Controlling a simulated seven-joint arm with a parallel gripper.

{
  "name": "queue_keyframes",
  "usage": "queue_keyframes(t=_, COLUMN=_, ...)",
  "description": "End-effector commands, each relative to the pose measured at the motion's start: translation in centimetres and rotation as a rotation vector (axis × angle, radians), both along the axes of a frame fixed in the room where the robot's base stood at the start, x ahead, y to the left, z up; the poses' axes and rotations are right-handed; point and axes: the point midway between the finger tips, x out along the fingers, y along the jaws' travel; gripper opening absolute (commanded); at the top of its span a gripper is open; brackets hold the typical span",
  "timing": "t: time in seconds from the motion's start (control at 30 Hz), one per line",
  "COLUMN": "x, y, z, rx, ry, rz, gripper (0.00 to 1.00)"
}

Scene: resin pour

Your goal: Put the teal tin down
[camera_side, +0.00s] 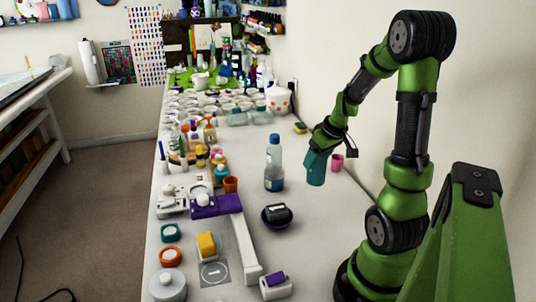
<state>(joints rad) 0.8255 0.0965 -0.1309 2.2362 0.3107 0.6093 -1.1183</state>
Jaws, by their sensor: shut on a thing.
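The teal tin (315,168) is a small, slightly tilted cylinder at the end of my green arm. My gripper (318,148) is shut on its upper part and holds it to the right of the clear bottle with the blue cap. The tin appears to be above the white table (310,225), but the gap under it is hard to judge. The fingers are small and dark here, and the far side of the tin is hidden.
The clear bottle (273,165) stands left of the tin, and a pink cup (337,162) stands close on its right. A dark bowl (277,216) sits nearer the front. Several cups and tools crowd the table's left side. Bare table lies below the tin, right of the bowl.

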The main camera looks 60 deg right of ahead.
Motion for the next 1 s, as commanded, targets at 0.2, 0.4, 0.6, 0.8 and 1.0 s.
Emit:
queue_keyframes(t=0.2, x=0.4, y=1.7, z=0.1, rx=-0.002, ry=0.0, rz=-0.062, gripper=0.17)
queue_keyframes(t=0.4, x=0.4, y=3.1, z=0.1, rx=-0.004, ry=0.0, rz=-0.171, gripper=0.17)
queue_keyframes(t=0.6, x=0.2, y=4.4, z=0.1, rx=-0.005, ry=0.0, rz=-0.323, gripper=0.17)
queue_keyframes(t=0.8, x=-0.2, y=5.6, z=0.1, rx=-0.004, ry=0.002, rz=-0.493, gripper=0.17)
queue_keyframes(t=1.0, x=-0.9, y=6.7, z=0.2, rx=-0.002, ry=0.002, rz=-0.704, gripper=0.17)
